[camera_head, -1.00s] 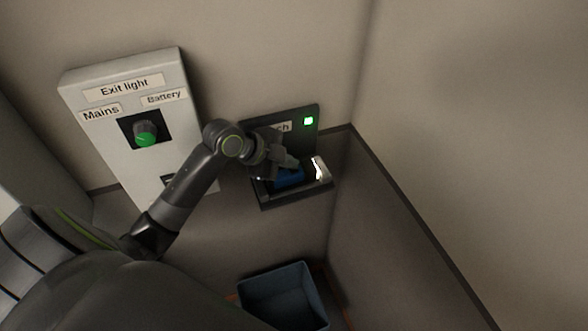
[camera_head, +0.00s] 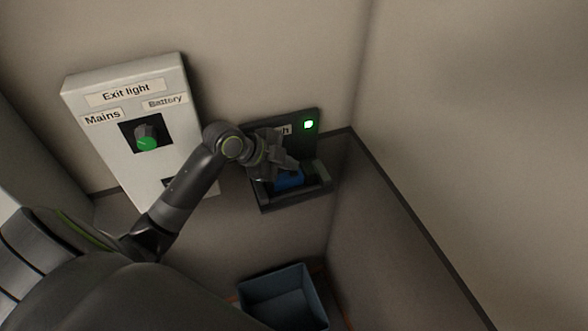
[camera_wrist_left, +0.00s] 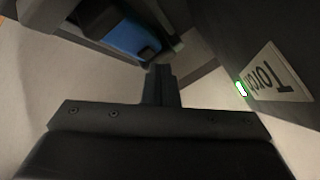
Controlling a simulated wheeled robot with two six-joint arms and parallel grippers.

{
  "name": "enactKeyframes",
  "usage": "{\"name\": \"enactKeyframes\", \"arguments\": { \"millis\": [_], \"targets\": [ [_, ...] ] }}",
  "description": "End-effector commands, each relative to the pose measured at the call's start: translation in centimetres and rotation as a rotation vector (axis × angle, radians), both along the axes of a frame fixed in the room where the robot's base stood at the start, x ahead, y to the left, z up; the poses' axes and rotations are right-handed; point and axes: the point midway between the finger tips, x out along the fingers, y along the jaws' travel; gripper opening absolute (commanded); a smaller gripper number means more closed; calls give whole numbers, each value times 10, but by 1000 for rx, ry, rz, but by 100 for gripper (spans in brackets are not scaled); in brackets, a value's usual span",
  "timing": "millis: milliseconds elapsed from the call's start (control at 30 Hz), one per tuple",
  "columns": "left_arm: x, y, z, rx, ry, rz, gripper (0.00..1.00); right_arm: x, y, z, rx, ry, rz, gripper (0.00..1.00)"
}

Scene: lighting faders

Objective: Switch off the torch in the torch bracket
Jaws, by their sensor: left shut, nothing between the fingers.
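The blue torch (camera_head: 290,181) lies in the dark torch bracket (camera_head: 264,208) on the wall, and no white glow shows at its right end. It also shows in the left wrist view (camera_wrist_left: 131,40), beyond the fingertips. The torch label (camera_wrist_left: 268,80) is on the bracket's back plate. A small green light (camera_head: 308,124) is lit on that plate. My left gripper (camera_head: 291,167) is shut and empty, just above the torch; I cannot tell if it touches. The gripper and wrist hide part of the torch and label. My right gripper is not in view.
A grey exit light panel (camera_head: 172,126) with a green-faced knob (camera_head: 148,143) is on the wall to the left. A blue-grey bin (camera_head: 283,294) stands below the bracket. A wall corner is close to the bracket's right; the wall beyond is bare.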

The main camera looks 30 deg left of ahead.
Motion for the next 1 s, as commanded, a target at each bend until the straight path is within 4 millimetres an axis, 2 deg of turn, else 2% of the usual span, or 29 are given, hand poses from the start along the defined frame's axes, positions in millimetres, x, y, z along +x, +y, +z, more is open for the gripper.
{"name": "enactKeyframes", "arguments": {
  "millis": [367, 1000],
  "targets": [
    [0, 0, 5, 0, 0, 0, 0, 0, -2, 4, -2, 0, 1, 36],
    [0, 0, 63, -1, -1, 0, 0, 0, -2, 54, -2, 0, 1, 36]
  ]
}}
